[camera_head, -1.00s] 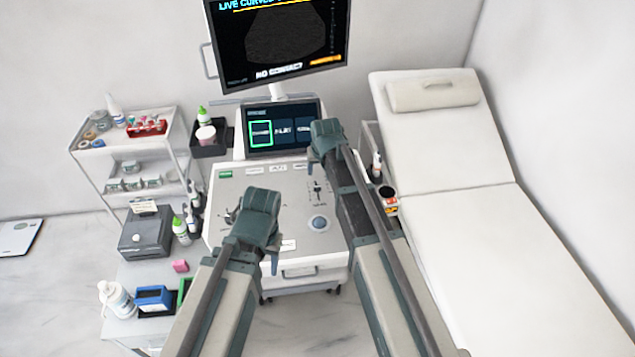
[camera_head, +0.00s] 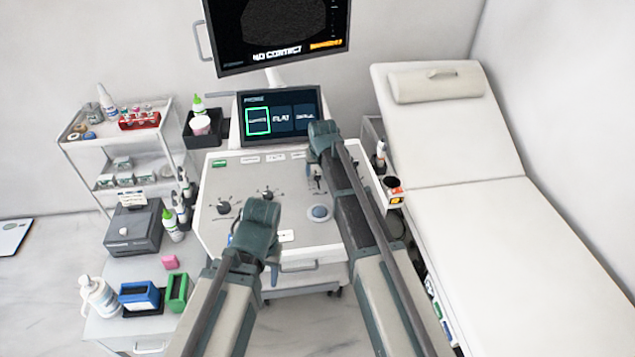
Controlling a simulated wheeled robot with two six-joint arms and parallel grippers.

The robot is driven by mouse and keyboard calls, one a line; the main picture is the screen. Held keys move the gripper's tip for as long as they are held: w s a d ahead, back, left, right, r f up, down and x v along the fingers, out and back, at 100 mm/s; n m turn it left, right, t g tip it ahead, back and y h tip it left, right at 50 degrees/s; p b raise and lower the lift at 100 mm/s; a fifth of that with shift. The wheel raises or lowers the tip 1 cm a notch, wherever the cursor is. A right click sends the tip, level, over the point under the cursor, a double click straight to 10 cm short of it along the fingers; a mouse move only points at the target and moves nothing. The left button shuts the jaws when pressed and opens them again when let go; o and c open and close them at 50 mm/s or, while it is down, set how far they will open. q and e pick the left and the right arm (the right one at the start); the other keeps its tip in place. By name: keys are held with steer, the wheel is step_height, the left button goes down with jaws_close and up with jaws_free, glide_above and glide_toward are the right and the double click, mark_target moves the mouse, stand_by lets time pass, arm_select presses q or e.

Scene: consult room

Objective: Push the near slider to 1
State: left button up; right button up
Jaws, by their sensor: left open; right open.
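The ultrasound machine's grey control panel (camera_head: 289,235) lies in the middle of the view. Its sliders (camera_head: 314,182) are at the right of the panel, partly covered by my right gripper and arm; which slider is the near one and its setting cannot be read. My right gripper (camera_head: 322,130) is over the panel's back right, by the lower edge of the touch screen (camera_head: 281,113). My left gripper (camera_head: 262,212) is over the panel's front left part. Both are open by their shape, with nothing seen between the fingers.
A trackball (camera_head: 319,213) and two dark knobs (camera_head: 224,207) are on the panel. A monitor (camera_head: 277,35) stands behind. A white couch (camera_head: 470,200) stands at the right, a cart with bottles and boxes (camera_head: 132,232) at the left.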

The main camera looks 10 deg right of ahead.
mark_target(317, 177)
steer(key=shift+b+x, duration=0.6)
steer(key=shift+x, duration=0.6)
jaws_close()
steer(key=shift+s, duration=0.1)
stand_by(0.5)
